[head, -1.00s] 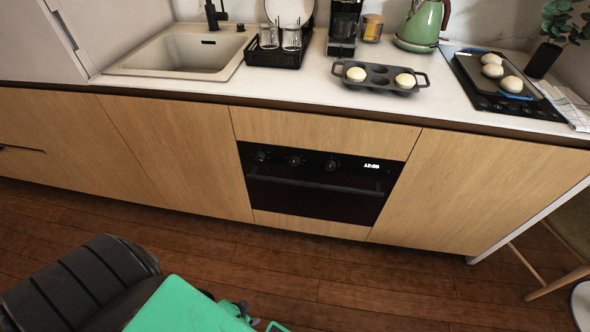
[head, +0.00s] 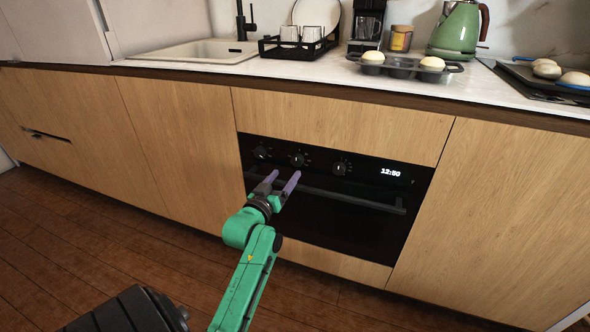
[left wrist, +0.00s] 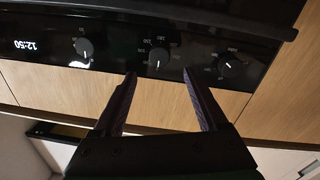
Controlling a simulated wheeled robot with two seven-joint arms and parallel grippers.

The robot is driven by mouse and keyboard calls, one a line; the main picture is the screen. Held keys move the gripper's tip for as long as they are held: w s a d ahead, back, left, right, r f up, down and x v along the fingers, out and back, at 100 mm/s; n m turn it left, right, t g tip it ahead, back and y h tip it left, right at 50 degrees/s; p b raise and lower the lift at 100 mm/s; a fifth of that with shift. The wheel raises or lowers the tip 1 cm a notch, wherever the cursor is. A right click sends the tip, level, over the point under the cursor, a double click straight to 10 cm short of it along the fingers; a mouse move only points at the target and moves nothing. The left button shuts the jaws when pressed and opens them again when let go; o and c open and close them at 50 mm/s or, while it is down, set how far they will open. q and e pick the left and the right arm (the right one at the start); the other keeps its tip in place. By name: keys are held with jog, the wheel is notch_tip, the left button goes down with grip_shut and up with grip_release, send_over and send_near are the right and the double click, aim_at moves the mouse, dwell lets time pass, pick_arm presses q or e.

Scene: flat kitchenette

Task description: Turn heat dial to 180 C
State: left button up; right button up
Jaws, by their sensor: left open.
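The black oven (head: 345,213) has a control strip with three round dials: a left dial (head: 262,152), a middle dial (head: 298,159) and a right dial (head: 341,168). My left gripper (head: 284,175) is open, its purple fingers pointing at the strip near the middle dial. In the left wrist view, which shows the oven upside down, the open gripper (left wrist: 158,74) has its fingertips either side of the middle dial (left wrist: 158,58), seemingly short of it. Small numbers ring the dials, too blurred to read surely. My right gripper is out of view.
The oven door handle (head: 340,195) juts out below the dials. The oven clock (head: 390,172) reads 12:50. A muffin tin (head: 405,66) with buns and a green kettle (head: 459,30) stand on the counter above.

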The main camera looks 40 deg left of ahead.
aim_at(296, 161)
pick_arm(q)
jog(key=b+x, duration=0.1)
jog(key=x, duration=0.5)
jog(key=shift+f, duration=0.15)
jog(key=shift+w+a, duration=0.15)
jog(key=shift+w, duration=0.35)
grip_shut()
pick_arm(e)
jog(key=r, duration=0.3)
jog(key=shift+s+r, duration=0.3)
